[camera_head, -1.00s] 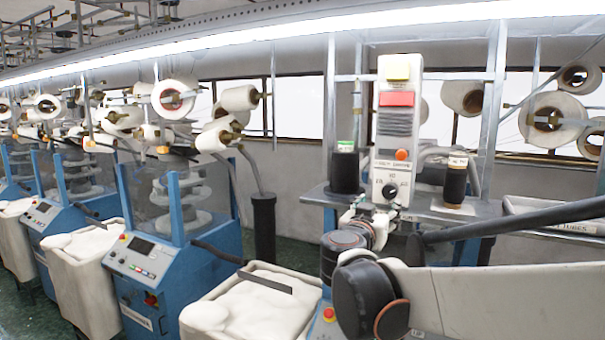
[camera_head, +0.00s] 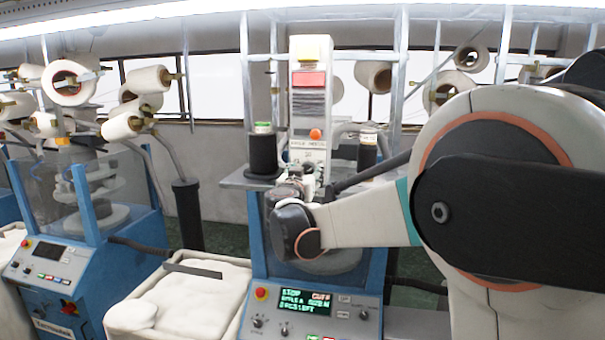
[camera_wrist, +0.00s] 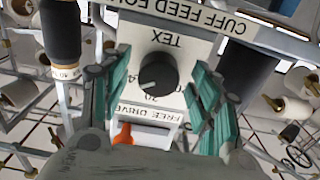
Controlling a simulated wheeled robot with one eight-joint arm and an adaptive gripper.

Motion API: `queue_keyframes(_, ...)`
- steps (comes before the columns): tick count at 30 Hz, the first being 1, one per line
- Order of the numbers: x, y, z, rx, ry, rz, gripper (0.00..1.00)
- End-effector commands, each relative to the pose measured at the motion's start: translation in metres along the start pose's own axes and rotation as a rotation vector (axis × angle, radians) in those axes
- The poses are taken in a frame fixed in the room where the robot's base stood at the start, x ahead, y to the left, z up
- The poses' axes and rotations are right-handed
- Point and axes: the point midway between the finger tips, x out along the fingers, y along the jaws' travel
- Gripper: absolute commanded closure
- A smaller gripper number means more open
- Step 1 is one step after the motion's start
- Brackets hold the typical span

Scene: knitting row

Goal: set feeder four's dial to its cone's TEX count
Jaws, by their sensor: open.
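The feeder's dial (camera_wrist: 158,74) is a black knob on a white plate marked TEX, seen upside down in the wrist view. Its pale pointer mark aims to the picture's lower left; most scale numbers are hidden or too small to read. My gripper (camera_wrist: 160,82) is open, with one teal-padded finger on each side of the dial; I cannot tell whether they touch it. In the head view my gripper (camera_head: 304,187) is at the front of the white feeder box (camera_head: 310,110) and hides the dial. Dark cones stand left (camera_head: 263,152) and right (camera_head: 367,155) of the box.
The wrist view shows a dark cone (camera_wrist: 60,30) with a small label, not clearly legible. An orange part (camera_wrist: 123,135) sits by the FREE DRIVE label. Below my arm is a blue machine console (camera_head: 305,322) with a lit display. A white-filled bin (camera_head: 180,300) stands left.

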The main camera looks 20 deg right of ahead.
Motion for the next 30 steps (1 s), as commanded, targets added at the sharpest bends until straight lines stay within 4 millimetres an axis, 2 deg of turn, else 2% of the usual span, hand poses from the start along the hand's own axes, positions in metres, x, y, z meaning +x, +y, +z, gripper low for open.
queue_keyframes(6,0.0001,0.0002,0.0001,0.0,0.0,0.0,0.43)
queue_keyframes(12,0.0,0.0002,-0.0001,0.0,0.0,0.0,0.87)
queue_keyframes(23,-0.0002,0.0002,0.0003,-0.029,0.0,0.0,0.87)
queue_keyframes(30,-0.0002,0.0005,0.0009,-0.154,0.0,0.0,0.87)
